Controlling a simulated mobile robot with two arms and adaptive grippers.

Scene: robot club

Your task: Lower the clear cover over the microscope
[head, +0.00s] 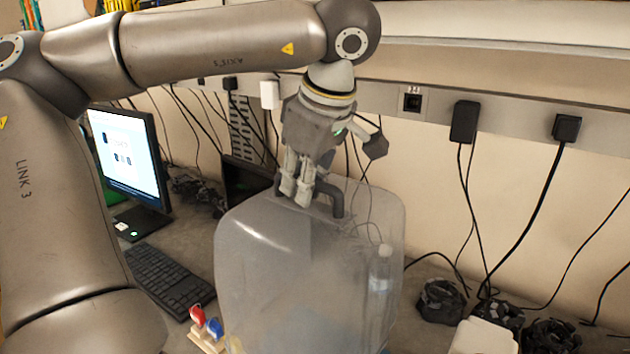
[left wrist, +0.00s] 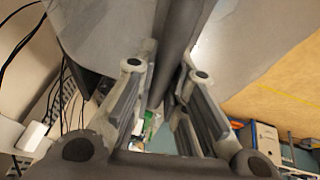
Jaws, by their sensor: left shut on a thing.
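The clear cover (head: 275,275) is a large translucent box with rounded corners and a dark arched handle (head: 337,200) on its top. It looks upright at the middle of the head view, above or on the bench; I cannot tell whether its lower edge touches, as that is out of frame. My left gripper (head: 298,193) comes down from above and is shut on the handle. In the left wrist view the handle (left wrist: 182,45) runs as a dark bar between the fingers. I cannot make out the microscope in either view. My right gripper is not in view.
A bottle (head: 380,275) shows hazily through the cover's right side. Left stand a monitor (head: 128,155), a keyboard (head: 165,278) and a small holder with red and blue items (head: 206,325). Right are a white object (head: 484,337), black cable bundles (head: 440,300) and hanging cords.

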